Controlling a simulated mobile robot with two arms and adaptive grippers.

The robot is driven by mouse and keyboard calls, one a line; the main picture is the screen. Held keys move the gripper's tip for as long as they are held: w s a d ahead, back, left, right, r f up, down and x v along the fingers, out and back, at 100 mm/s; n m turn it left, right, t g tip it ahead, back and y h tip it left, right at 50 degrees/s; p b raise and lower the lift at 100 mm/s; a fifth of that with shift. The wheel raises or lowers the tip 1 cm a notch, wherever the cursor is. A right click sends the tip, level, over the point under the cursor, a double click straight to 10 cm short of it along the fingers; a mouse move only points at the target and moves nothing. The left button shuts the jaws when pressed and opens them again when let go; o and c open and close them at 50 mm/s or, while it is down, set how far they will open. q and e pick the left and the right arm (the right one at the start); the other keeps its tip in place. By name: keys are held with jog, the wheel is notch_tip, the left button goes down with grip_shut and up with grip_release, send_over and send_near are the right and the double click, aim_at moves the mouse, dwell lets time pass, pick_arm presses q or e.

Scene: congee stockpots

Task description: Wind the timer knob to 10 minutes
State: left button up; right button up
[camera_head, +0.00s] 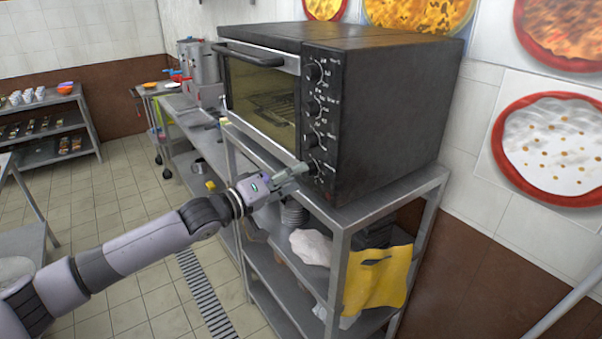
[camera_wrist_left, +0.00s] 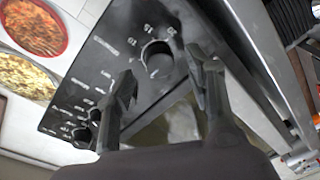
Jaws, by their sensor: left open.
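The black toaster oven (camera_head: 375,115) stands on a metal shelf unit, with a column of knobs on its front panel. The lowest knob, the timer knob (camera_head: 314,168), is partly hidden by my left gripper (camera_head: 300,172) in the head view. In the left wrist view the round timer knob (camera_wrist_left: 157,60) has white numbers around it. My left gripper (camera_wrist_left: 165,85) is open, with one finger on each side of the knob in that picture. I cannot tell whether the fingers touch it. My right gripper is not in view.
The other knobs (camera_head: 312,107) sit above on the same panel. The oven's door handle (camera_head: 248,55) sticks out at the left. The metal shelf unit (camera_head: 343,215) below holds plates, a white bag (camera_head: 311,247) and a yellow cloth (camera_head: 378,278).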

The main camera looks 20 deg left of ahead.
pick_arm(q)
jog(key=shift+x, duration=1.4)
jog(key=c, duration=1.2)
jog(key=shift+o, duration=0.2)
jog(key=shift+m, duration=0.4)
jog(key=shift+a+f+m+h+p, duration=0.1)
jog(key=shift+m+h+p, duration=0.3)
jog(key=shift+m, duration=3.65)
jog(key=shift+a+m+h+p, duration=0.15)
jog(key=shift+m+h, duration=0.35)
jog(key=shift+m, duration=3.55)
jog(key=shift+d, duration=0.1)
